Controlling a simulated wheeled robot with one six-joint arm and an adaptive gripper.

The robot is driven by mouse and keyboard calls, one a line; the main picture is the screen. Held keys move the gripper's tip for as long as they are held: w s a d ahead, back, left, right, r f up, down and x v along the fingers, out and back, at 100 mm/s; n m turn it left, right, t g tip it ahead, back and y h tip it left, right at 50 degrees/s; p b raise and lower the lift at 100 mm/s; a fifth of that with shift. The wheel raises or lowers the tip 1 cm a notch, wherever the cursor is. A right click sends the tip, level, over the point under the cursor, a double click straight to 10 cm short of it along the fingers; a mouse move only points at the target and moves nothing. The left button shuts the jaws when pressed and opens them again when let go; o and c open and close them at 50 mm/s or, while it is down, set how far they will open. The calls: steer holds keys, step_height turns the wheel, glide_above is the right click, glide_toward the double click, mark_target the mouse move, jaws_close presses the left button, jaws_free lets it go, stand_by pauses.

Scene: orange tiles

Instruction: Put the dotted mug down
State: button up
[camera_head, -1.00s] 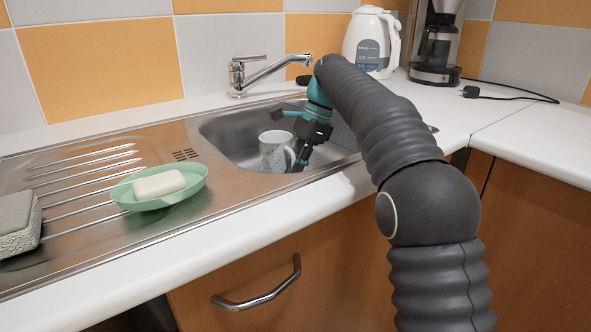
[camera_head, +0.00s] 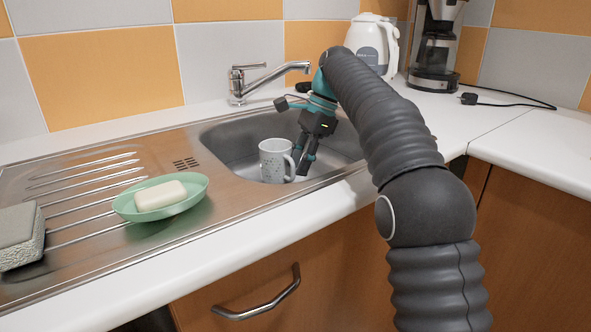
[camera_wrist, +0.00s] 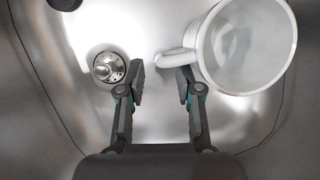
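The dotted mug (camera_head: 273,161) stands upright in the sink basin (camera_head: 232,136), its handle toward my gripper. In the wrist view I look down into the empty mug (camera_wrist: 246,48), and its handle (camera_wrist: 174,58) points left. My gripper (camera_head: 302,164) is just right of the mug in the head view. In the wrist view the fingers of my gripper (camera_wrist: 160,84) are spread apart with nothing between them. The handle is just beyond the right fingertip; I cannot tell whether they touch.
The drain (camera_wrist: 109,67) shows in the basin floor. A tap (camera_head: 262,78) rises behind the sink. A green dish (camera_head: 194,194) with soap (camera_head: 160,195) and a sponge (camera_head: 20,236) lie on the drainboard. A kettle (camera_head: 371,44) and coffee maker (camera_head: 435,45) stand at the back.

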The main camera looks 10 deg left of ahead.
steer(key=v, duration=0.4)
steer(key=shift+d+r, duration=0.1)
stand_by(0.4)
steer(key=s+d+r+t, duration=0.2)
steer(key=s+d+r, duration=0.1)
steer(key=d, duration=0.2)
steer(key=s+d+r+t+b, duration=0.1)
steer(key=s+d+r+t, duration=0.1)
steer(key=d, duration=0.4)
steer(key=s+d+r+t, duration=0.3)
steer(key=d+r+t, duration=0.1)
steer(key=d, duration=0.2)
steer(key=shift+s+d+r+n+y, duration=0.2)
steer(key=shift+s+r+n+y, duration=0.1)
steer(key=shift+s+y, duration=0.1)
steer(key=s+d+f+n+t+h, duration=0.25)
steer(key=s+d+f, duration=0.5)
steer(key=s, duration=0.45)
steer(key=s+d+f+n+g+h, duration=0.1)
steer(key=s+d+f+n, duration=0.1)
steer(key=s+f, duration=0.3)
steer(key=s+d+f+n+g+h+p, duration=0.1)
steer(key=s+f+n, duration=0.4)
steer(key=f, duration=0.6)
steer(key=shift+s+d+f, duration=0.3)
steer(key=shift+s+d, duration=0.25)
steer(key=shift+d, duration=0.05)
